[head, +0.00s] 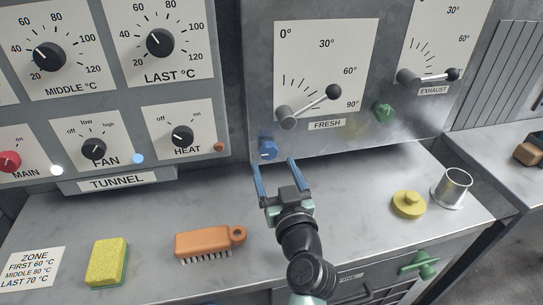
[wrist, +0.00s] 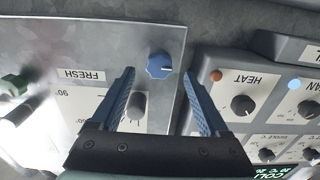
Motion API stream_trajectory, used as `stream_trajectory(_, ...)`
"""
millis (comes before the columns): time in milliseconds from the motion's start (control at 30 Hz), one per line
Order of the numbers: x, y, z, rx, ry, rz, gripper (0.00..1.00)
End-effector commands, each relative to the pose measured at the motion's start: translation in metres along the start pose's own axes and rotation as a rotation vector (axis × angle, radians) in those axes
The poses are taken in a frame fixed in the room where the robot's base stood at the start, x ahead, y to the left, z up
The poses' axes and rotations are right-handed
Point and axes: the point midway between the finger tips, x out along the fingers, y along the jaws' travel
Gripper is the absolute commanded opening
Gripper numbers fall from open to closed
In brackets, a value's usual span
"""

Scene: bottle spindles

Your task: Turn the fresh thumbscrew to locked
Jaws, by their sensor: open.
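The blue thumbscrew (head: 267,149) sits on the grey panel at the lower left of the FRESH dial (head: 312,75). It also shows in the wrist view (wrist: 159,65), with a pale mark on its right side there. My gripper (head: 274,164) is open and empty, just in front of and below the blue thumbscrew in the head view. In the wrist view my fingers (wrist: 160,76) stand on either side of the thumbscrew's line, apart from it. The FRESH lever (head: 318,103) points up and right. Any lock lettering is too small to read.
A green thumbscrew (head: 384,110) sits by the EXHAUST lever (head: 430,76). The HEAT knob (head: 182,137) is left of the blue one. On the counter are an orange brush (head: 205,242), a yellow sponge (head: 108,261), a yellow knobbed disc (head: 408,204) and a metal cup (head: 453,190).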

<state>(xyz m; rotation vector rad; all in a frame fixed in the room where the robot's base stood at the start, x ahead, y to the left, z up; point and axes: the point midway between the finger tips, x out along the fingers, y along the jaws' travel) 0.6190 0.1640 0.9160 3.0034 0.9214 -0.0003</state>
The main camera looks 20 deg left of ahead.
Motion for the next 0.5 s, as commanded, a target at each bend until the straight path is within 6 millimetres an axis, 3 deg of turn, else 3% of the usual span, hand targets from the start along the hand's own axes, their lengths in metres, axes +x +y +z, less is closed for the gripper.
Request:
stream_trajectory(200, 0.029, 0.0, -0.001, 0.0, 0.001, 0.0, 0.79)
stream_trajectory(500, 0.038, 0.0, 0.0, 0.0, 0.001, 0.001, 0.79)
